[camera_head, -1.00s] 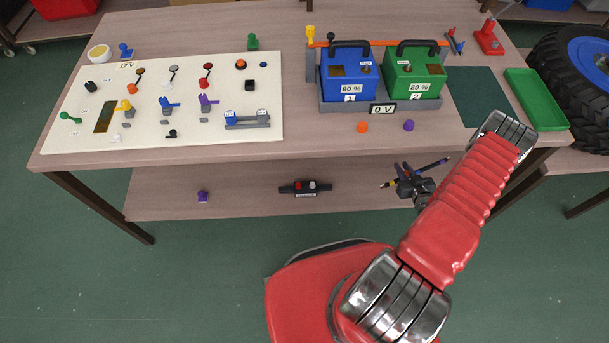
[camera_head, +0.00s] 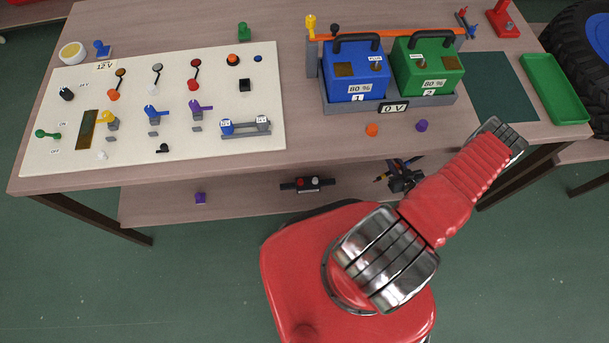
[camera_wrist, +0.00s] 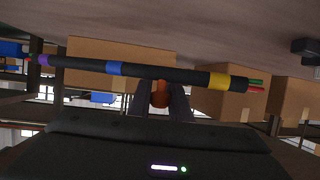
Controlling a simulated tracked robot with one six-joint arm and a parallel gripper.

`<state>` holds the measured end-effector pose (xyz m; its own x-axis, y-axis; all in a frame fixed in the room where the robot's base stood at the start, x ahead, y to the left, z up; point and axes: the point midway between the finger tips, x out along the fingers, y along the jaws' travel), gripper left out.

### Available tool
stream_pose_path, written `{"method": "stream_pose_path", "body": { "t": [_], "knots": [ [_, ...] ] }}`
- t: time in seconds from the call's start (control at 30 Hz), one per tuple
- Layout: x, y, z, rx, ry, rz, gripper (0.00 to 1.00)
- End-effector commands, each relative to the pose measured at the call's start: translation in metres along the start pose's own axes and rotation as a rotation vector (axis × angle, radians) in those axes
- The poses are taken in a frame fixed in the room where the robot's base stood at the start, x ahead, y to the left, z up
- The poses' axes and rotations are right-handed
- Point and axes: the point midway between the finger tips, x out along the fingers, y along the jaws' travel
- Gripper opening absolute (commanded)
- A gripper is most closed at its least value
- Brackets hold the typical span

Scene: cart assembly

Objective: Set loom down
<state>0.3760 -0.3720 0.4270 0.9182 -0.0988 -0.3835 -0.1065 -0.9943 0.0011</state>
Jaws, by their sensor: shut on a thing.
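The loom is a black cable bundle with purple, blue and yellow bands and coloured wire ends. It spans the wrist view (camera_wrist: 140,70) nearly level, sloping slightly down to the right. My gripper (camera_wrist: 161,98) is shut on it near its middle, with an orange piece showing between the fingers. In the head view my gripper (camera_head: 402,176) is below the worktop's front edge, over the lower shelf. Only a short end of the loom (camera_head: 380,179) shows there, left of the gripper. Whether the loom touches the shelf cannot be told.
The worktop (camera_head: 300,150) overhangs my gripper. Above stand blue (camera_head: 352,75) and green (camera_head: 428,70) batteries. Cardboard boxes (camera_wrist: 230,105) show beyond the loom.

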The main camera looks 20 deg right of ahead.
Motion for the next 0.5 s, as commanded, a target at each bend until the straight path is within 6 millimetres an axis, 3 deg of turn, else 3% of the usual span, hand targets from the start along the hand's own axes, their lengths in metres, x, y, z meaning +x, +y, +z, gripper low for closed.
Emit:
{"method": "stream_pose_path", "body": {
  "t": [0.5],
  "knots": [
    [0.0052, -0.0047, -0.0012, -0.006, 0.000, -0.013, 0.00]
  ]
}}
